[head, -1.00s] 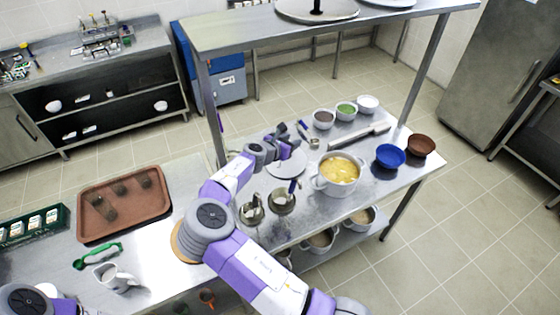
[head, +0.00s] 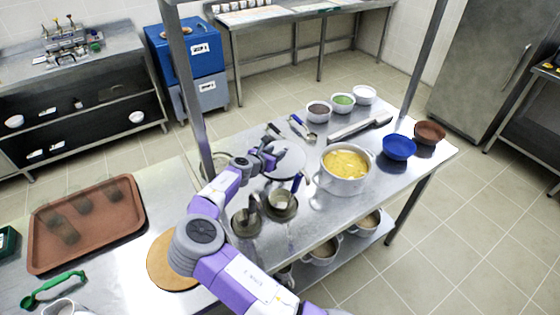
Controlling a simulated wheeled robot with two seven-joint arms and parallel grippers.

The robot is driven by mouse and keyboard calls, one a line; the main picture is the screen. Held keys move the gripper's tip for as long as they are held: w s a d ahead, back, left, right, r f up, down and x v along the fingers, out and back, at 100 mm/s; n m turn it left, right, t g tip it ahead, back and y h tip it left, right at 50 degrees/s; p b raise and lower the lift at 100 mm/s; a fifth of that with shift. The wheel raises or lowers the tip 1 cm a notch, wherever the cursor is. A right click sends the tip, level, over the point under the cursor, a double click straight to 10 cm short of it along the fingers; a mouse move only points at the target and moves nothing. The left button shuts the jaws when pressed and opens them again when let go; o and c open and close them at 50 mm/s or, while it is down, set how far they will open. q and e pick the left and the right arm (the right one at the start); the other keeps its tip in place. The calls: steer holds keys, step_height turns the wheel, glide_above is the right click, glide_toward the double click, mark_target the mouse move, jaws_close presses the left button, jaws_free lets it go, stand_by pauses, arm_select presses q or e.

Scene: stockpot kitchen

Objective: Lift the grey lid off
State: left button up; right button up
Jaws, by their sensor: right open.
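A white two-handled pot (head: 343,186) stands uncovered on the steel table, with yellow food showing inside. A flat grey disc, which looks like the grey lid (head: 290,168), lies on the table left of and behind the pot. My right gripper (head: 284,150) is open over or beside the disc's back edge and hides part of it. I cannot tell whether they touch. My left gripper is out of view.
Metal containers (head: 281,206) stand in front of the disc. A blue bowl (head: 399,148) and a brown bowl (head: 430,132) are right of the pot; small bowls (head: 343,103) are behind. A brown tray (head: 110,235) lies at left. Shelf posts (head: 187,90) rise from the table.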

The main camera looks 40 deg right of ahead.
mark_target(282, 149)
steer(key=x, duration=0.2)
steer(key=b+x, duration=0.1)
steer(key=x, duration=0.2)
steer(key=shift+d+f, duration=0.1)
steer(key=shift+f, duration=0.35)
jaws_close()
